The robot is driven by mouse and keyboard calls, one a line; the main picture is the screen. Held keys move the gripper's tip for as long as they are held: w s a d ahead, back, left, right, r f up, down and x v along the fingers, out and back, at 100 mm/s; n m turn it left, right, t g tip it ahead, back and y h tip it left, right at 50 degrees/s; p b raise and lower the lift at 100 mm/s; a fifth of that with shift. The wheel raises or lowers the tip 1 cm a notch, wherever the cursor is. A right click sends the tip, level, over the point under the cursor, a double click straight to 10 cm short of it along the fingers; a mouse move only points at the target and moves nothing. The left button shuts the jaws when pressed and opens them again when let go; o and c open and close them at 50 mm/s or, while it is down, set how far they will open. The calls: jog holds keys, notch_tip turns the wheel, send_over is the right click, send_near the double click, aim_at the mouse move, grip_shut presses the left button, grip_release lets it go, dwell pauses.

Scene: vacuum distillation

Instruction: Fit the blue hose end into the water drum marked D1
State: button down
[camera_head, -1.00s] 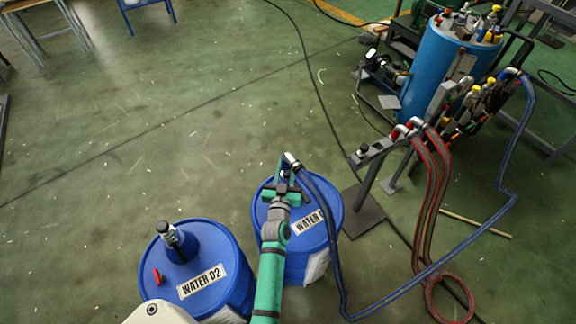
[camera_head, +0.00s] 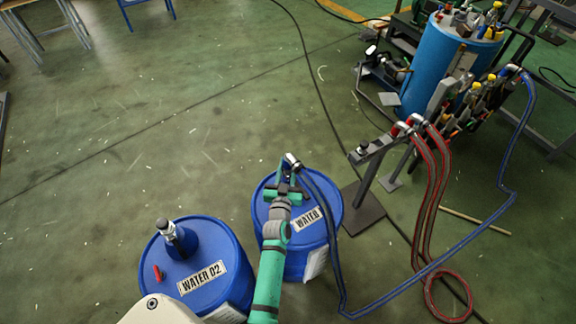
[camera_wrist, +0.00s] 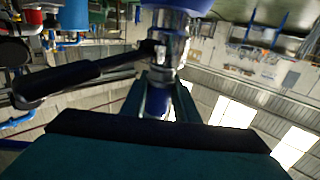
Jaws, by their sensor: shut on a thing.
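The blue water drum (camera_head: 325,240) at the centre has a white label; I read WATER, and my arm hides part of it. My gripper (camera_head: 287,180) is over the far part of its lid, shut on the blue hose end (camera_head: 291,160), a metal fitting at the drum's far edge in this view. In the wrist view the metal fitting (camera_wrist: 165,45) stands between the jaws (camera_wrist: 158,98), with a black lever (camera_wrist: 70,80) reaching left. Blue shows above and below the metal. The drum's opening is hidden, and I cannot tell whether the fitting touches it.
A second drum labelled WATER 02 (camera_head: 155,250) stands to the left, with a fitting (camera_head: 170,232) on top. The blue hose (camera_head: 400,290) runs right to the blue vessel rig (camera_head: 440,70). A stand (camera_head: 368,170) with red hoses (camera_head: 430,200) is right of my gripper.

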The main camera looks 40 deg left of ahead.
jog(key=shift+f, duration=0.45)
jog(key=shift+f, duration=0.15)
jog(key=shift+s+a+f, duration=0.15)
jog(key=shift+f, duration=0.1)
jog(key=c, duration=1.3)
grip_release()
jog(key=shift+f, duration=0.1)
jog(key=shift+s, duration=0.25)
